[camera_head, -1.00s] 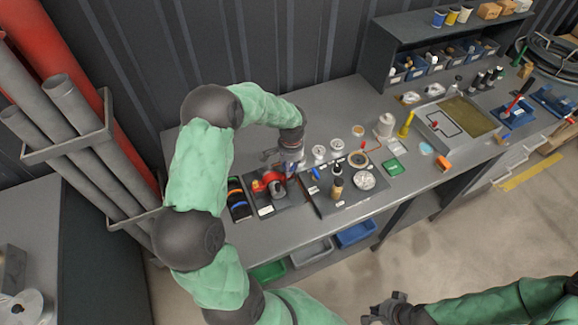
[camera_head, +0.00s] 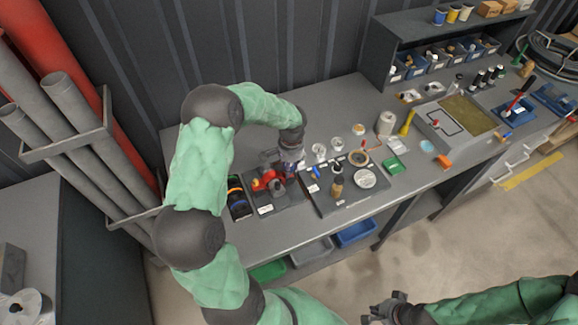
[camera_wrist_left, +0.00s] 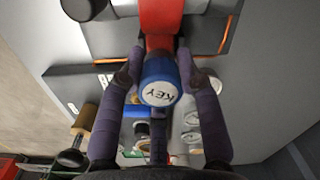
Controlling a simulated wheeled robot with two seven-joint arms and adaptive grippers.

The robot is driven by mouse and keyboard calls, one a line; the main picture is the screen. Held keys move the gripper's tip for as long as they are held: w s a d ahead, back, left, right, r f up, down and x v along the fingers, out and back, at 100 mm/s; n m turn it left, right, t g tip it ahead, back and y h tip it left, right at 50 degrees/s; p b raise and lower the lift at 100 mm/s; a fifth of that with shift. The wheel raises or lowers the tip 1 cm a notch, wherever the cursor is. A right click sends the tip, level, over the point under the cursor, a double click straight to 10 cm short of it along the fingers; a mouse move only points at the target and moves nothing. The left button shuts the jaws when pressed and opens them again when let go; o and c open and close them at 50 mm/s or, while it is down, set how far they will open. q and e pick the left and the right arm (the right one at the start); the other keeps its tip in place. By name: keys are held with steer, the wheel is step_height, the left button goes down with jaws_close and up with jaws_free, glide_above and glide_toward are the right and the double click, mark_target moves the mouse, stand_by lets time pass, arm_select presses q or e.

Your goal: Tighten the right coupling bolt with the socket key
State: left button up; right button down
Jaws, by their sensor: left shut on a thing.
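The socket key (camera_wrist_left: 160,82) has a blue round handle with a white cap marked KEY. My left gripper (camera_head: 283,172) is closed around it, with its two fingers (camera_wrist_left: 158,75) on either side of the handle in the left wrist view. The red pump body (camera_head: 261,184) stands on a dark mat at the left of the bench; its red part also shows in the left wrist view (camera_wrist_left: 161,17), just beyond the key. The right coupling bolt and the key's tip are hidden. My right gripper (camera_head: 380,310) is at the bottom of the head view, away from the bench; its jaws are unclear.
A dark tray (camera_head: 345,203) holds a wooden-handled tool (camera_head: 337,185) and a round metal dish (camera_head: 365,178). Tape rolls (camera_head: 237,198) lie left of the pump. A white roll (camera_head: 385,122) and a yellow tool (camera_head: 407,122) stand farther right. The bench's front strip is clear.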

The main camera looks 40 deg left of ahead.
stand_by(0.3)
arm_select(q)
steer(key=m+p, duration=0.1)
steer(key=m, duration=0.2)
steer(key=shift+m, duration=0.9)
steer(key=shift+p, duration=0.3)
steer(key=m+p, duration=0.1)
steer(key=m, duration=0.2)
steer(key=shift+m+p, duration=0.4)
steer(key=shift+m, duration=0.4)
